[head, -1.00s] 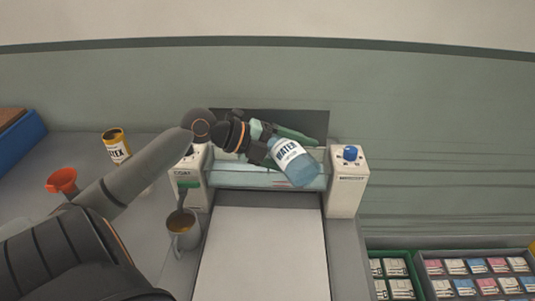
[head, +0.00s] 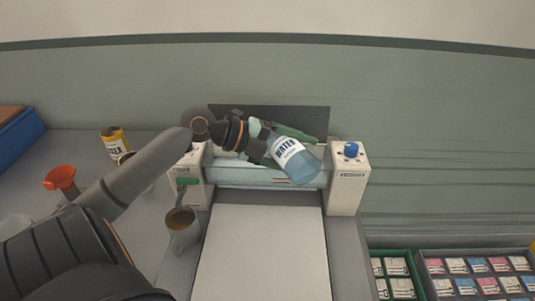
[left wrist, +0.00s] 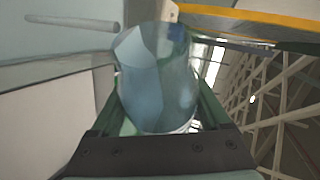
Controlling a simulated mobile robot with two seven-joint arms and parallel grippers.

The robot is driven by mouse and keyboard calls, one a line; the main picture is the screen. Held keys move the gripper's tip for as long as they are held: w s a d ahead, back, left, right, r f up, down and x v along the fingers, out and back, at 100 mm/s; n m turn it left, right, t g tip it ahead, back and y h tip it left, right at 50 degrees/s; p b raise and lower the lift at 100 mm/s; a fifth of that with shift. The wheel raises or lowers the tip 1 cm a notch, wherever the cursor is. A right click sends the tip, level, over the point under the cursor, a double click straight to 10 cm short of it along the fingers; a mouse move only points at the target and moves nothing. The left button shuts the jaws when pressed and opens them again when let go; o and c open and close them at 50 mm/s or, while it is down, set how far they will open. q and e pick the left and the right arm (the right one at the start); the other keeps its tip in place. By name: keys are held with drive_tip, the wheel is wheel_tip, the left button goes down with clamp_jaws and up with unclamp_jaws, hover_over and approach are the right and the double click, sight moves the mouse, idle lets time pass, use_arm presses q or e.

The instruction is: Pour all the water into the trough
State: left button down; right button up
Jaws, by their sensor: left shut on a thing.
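My left gripper (head: 262,145) is shut on a clear water bottle (head: 300,163) with a white label reading WATER. The bottle is tilted over the trough (head: 265,178), its base toward the lower right; its mouth is hidden by the gripper. Bluish water shows in the base end. In the left wrist view the bottle (left wrist: 155,85) stands between the green fingers. The trough lies between two white end housings, above a white sheet. My right gripper is not in view.
A grey mug (head: 184,228) stands left of the sheet. A yellow can (head: 115,143) and an orange funnel (head: 62,181) are on the left. A blue knob (head: 350,150) tops the right housing. Trays of packets (head: 480,275) lie at lower right.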

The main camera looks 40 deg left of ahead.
use_arm(q)
drive_tip(key=shift+a+f+n+h+b, duration=0.2)
drive_tip(key=shift+n+h+b, duration=0.35)
drive_tip(key=shift+b, duration=0.6)
idle(1.4)
